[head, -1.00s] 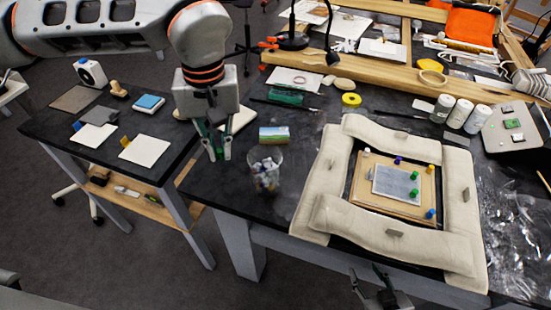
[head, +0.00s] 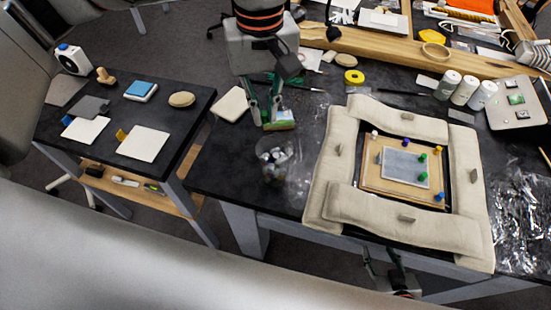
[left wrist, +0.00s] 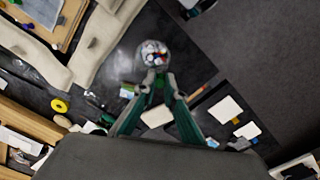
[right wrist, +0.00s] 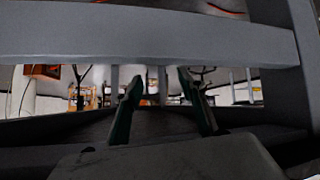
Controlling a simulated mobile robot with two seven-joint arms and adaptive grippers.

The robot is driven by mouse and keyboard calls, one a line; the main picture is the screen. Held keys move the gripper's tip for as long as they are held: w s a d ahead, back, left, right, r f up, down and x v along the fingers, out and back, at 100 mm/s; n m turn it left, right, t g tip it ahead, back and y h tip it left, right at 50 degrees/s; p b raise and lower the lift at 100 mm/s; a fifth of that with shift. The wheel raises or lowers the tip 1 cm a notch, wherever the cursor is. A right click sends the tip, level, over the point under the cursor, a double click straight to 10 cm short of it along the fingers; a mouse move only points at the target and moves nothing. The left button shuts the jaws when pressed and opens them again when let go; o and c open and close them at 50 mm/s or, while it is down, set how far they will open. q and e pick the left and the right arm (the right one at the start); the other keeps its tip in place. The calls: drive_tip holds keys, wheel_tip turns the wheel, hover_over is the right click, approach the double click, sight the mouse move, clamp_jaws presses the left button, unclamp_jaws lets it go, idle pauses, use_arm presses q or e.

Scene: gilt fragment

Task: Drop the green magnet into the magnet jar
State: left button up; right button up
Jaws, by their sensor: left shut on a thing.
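The magnet jar (head: 275,162) is a clear cup holding several small coloured pieces, near the front left of the dark workbench; it also shows in the left wrist view (left wrist: 153,55). My left gripper (head: 263,120) is above the bench, appearing just behind the jar. In the left wrist view its fingers (left wrist: 158,86) are nearly closed on a small green piece, apparently the green magnet (left wrist: 158,83), mostly hidden by the fingertips. Two other green magnets (head: 423,158) stand on the framed board. My right gripper (right wrist: 160,95) is open and empty, low at the bench's front edge.
A small green-yellow box (head: 281,120) lies by the left gripper. Padded cushions (head: 375,205) surround the board (head: 372,178) right of the jar. A side table (head: 180,165) stands left, and a yellow tape roll (head: 354,76) lies behind.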

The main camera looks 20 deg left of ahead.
sight(265, 122)
use_arm(q)
wheel_tip(265, 122, down, 3)
drive_tip(key=shift+f+b, duration=0.15)
drive_tip(key=shift+b, duration=0.4)
drive_tip(key=shift+f, duration=0.3)
drive_tip(key=shift+f+b, duration=0.35)
drive_tip(key=shift+b, duration=0.05)
drive_tip(key=o, duration=0.8)
use_arm(e)
drive_tip(key=shift+w+a+r+t+y, duration=0.15)
drive_tip(key=shift+w+a, duration=0.1)
drive_tip(key=shift+a, duration=0.15)
drive_tip(key=shift+w+a+r+t+y, duration=0.1)
drive_tip(key=shift+w+a+t+y, duration=0.1)
drive_tip(key=shift+a, duration=0.2)
drive_tip(key=shift+d, duration=0.1)
use_arm(q)
wheel_tip(265, 122, up, 12)
